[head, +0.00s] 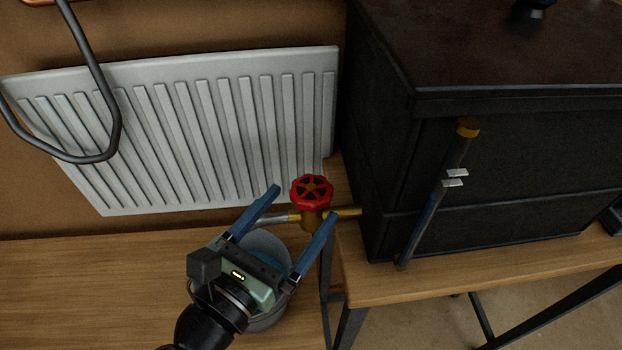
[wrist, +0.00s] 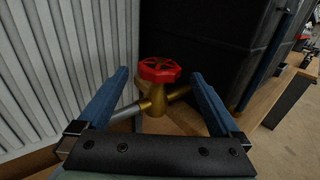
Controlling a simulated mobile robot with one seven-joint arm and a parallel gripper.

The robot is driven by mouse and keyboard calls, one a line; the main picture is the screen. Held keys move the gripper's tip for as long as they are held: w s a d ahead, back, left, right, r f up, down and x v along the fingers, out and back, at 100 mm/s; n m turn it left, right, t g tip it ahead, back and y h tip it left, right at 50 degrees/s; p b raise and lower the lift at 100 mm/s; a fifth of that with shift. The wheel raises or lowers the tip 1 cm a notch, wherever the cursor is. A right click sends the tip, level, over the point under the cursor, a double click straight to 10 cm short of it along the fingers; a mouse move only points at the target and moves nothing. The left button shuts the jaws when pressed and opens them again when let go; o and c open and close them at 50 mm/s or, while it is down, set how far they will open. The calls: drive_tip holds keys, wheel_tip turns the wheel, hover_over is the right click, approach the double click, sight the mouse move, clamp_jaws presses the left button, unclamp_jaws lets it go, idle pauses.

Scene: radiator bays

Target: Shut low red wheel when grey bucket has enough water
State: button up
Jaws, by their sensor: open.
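The red wheel (head: 311,191) sits on top of a brass valve (head: 312,220) at the lower right of the radiator. It also shows in the wrist view (wrist: 159,69), just beyond my fingertips. My gripper (head: 305,205) is open, its two blue fingers on either side of the valve, with nothing held. In the head view the grey bucket (head: 268,320) stands below my gripper, partly hidden by it. Some blue water (head: 266,252) shows inside the bucket; its level cannot be told clearly.
A white radiator (head: 200,130) is on the wall at left. A wooden bench (head: 100,290) runs below. A dark bent tube (head: 95,70) hangs at upper left.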

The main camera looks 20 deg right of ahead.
sight(322, 178)
drive_tip(key=p+x, duration=0.1)
drive_tip(key=x, duration=0.4)
drive_tip(key=shift+a, duration=0.1)
drive_tip(key=c, duration=1.3)
